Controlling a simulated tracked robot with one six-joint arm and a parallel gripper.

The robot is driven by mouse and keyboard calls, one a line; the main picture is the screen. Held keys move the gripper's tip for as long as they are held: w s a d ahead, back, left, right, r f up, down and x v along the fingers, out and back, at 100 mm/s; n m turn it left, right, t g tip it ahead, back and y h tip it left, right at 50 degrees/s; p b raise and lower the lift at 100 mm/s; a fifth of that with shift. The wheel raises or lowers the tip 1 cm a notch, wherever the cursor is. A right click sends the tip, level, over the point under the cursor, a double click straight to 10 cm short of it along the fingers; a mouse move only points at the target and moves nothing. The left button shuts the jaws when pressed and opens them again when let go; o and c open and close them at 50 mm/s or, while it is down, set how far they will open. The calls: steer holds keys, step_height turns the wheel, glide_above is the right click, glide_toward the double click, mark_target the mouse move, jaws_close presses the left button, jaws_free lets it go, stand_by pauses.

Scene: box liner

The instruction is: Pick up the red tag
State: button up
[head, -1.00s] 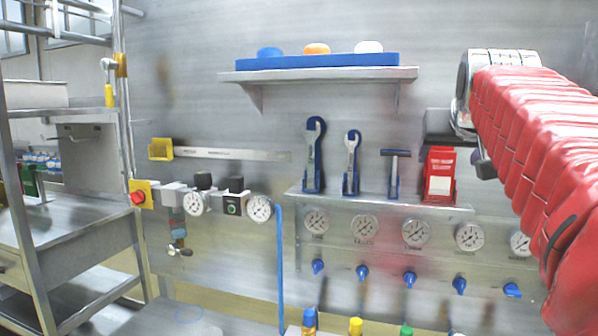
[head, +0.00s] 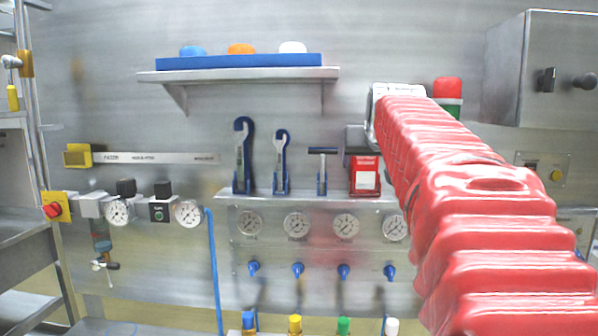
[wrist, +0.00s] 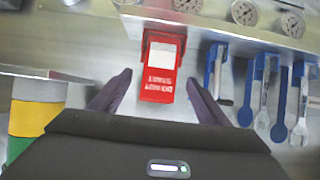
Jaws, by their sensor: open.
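The red tag (head: 365,174), with a white label, stands in a holder on the panel's ledge, right of the blue-backed tools. In the wrist view the red tag (wrist: 158,68) appears upside down, in the middle between my fingers. My gripper (wrist: 159,78) is open and empty, with one dark finger on each side of the tag. I cannot tell how far the fingertips are from it. In the head view my red-sleeved arm hides most of the gripper, just above and beside the tag.
Wrenches (head: 242,155) and a T-handle tool (head: 322,168) stand left of the tag. Gauges (head: 346,225) and blue knobs (head: 344,271) are below. A shelf (head: 240,76) is above. A red, green and yellow stack light (wrist: 38,110) is close beside my gripper.

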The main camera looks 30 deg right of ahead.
mark_target(366, 171)
steer(key=shift+x, duration=1.2)
steer(key=shift+c, duration=0.7)
steer(key=c, duration=1)
